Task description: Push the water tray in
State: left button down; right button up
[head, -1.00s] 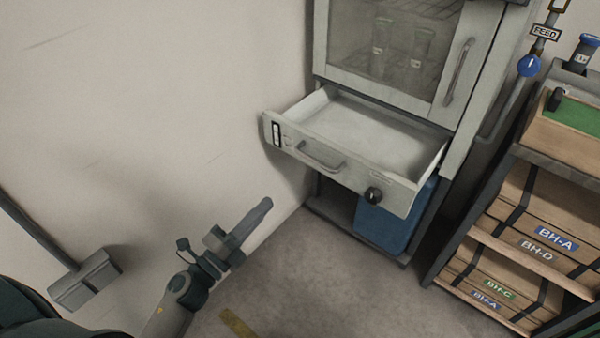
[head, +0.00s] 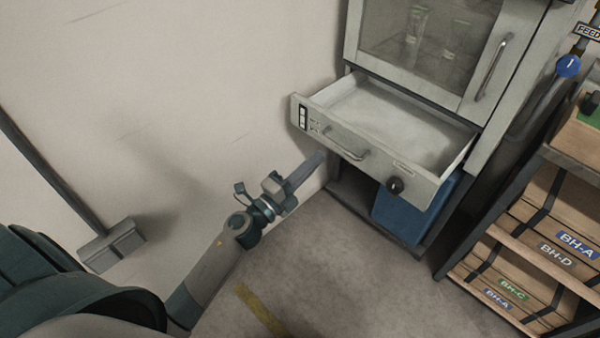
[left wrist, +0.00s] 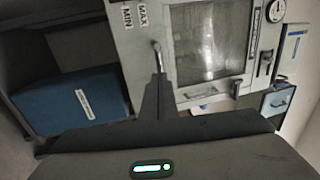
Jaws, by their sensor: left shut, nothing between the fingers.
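The water tray (head: 398,120) is a grey drawer pulled out below the glass-doored cabinet. Its front panel (head: 370,157) carries a bar handle (head: 346,146), a black knob and a small dark panel at the left end. My left gripper (head: 318,160) is shut and empty, its fingertips close below the left part of the tray front; I cannot tell whether they touch. In the left wrist view the shut fingers (left wrist: 155,92) point at a grey panel marked MAX and MIN, with the handle (left wrist: 158,55) just beyond the tips. My right gripper is not in view.
The cabinet door (head: 430,45) above is closed. A blue bin (head: 402,212) stands under the tray. A shelf rack with labelled boxes (head: 560,215) stands at the right. A wall is on the left, with a broom-like thing (head: 112,243) against it. The floor between is clear.

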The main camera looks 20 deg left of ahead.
pick_arm(q)
jog(key=x, duration=0.3)
jog(key=shift+w, duration=0.2)
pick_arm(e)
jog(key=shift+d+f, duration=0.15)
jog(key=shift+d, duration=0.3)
pick_arm(q)
jog(key=shift+w, duration=0.1)
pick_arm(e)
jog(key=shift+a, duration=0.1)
